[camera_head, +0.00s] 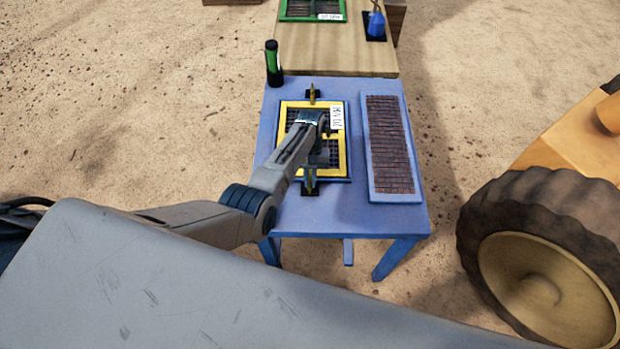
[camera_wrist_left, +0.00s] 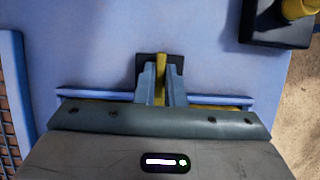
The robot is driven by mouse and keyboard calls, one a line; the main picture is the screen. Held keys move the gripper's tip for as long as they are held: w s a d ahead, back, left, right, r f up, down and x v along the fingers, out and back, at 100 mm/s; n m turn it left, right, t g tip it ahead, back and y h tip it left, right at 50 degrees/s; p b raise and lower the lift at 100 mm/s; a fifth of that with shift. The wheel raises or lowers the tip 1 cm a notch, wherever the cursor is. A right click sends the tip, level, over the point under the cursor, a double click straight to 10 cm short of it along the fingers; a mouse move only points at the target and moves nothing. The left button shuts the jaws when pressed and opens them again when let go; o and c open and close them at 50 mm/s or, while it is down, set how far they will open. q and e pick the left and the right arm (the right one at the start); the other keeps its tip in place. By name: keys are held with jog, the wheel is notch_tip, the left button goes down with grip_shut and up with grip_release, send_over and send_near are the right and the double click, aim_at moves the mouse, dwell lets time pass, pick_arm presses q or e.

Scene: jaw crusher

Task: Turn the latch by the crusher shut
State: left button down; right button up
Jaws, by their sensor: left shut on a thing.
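The latch is a small yellow upright tab on a black base at the near edge of the yellow-framed mesh panel (camera_head: 342,160) beside the blue table's middle. In the left wrist view the latch (camera_wrist_left: 161,68) stands between the two fingers of my left gripper (camera_wrist_left: 160,82), which is shut on it. In the head view the left arm reaches over the panel, and my left gripper (camera_head: 310,174) is partly hidden by its own wrist. My right gripper is not in view.
The blue table (camera_head: 405,214) also carries a brown ribbed panel (camera_head: 389,145) on the right and a green and black cylinder (camera_head: 272,63) at its far left corner. A wooden table (camera_head: 335,50) stands behind. A large wheel (camera_head: 540,255) is close on the right.

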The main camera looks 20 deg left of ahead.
pick_arm(q)
jog(key=c, duration=1.5)
grip_release()
jog(key=b+v, duration=0.3)
jog(key=v, duration=0.8)
jog(key=shift+w+f, duration=0.1)
